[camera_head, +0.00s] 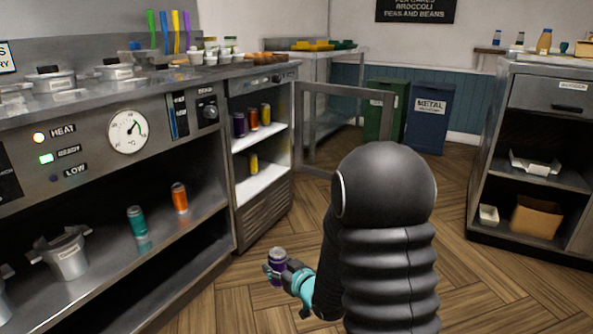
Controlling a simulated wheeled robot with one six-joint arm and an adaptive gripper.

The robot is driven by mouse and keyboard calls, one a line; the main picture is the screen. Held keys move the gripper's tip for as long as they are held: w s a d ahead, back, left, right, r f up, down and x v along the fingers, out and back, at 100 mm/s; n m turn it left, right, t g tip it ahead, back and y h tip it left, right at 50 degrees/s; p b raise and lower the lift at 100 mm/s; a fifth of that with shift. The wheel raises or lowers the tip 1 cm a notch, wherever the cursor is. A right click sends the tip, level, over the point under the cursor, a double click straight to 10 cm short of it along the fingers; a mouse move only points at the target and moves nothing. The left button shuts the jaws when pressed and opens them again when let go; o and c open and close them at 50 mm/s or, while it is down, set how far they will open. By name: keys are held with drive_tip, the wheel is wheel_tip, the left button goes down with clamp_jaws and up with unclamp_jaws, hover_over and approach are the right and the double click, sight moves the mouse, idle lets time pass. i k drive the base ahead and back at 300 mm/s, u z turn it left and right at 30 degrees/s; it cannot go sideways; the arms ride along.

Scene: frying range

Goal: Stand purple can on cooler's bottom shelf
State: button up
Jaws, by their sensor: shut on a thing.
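A purple can (278,257) is upright in my gripper (275,272), which is shut around it. My gripper and the can are in front of the cooler (264,214), to the lower right of its open front, apart from its shelves. The cooler's glass door (343,91) stands open to the right. The bottom shelf (268,177) holds a yellow can (254,164) and otherwise looks bare. The upper shelf (262,137) holds another purple can (239,125), an orange-red can (253,119) and a yellow can (266,113).
At left, the counter's lower shelf (170,232) holds a teal can (137,222), an orange can (179,198) and a metal pot (68,257). Green (385,108) and blue (430,117) bins stand behind the door. Open wooden floor (457,263) lies right of my arm.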

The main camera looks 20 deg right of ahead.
sight(239, 184)
drive_tip(key=z, duration=0.95)
drive_tip(key=i, duration=1.75)
drive_tip(key=u, duration=2.2)
drive_tip(key=i, duration=1)
drive_tip(key=u, duration=0.05)
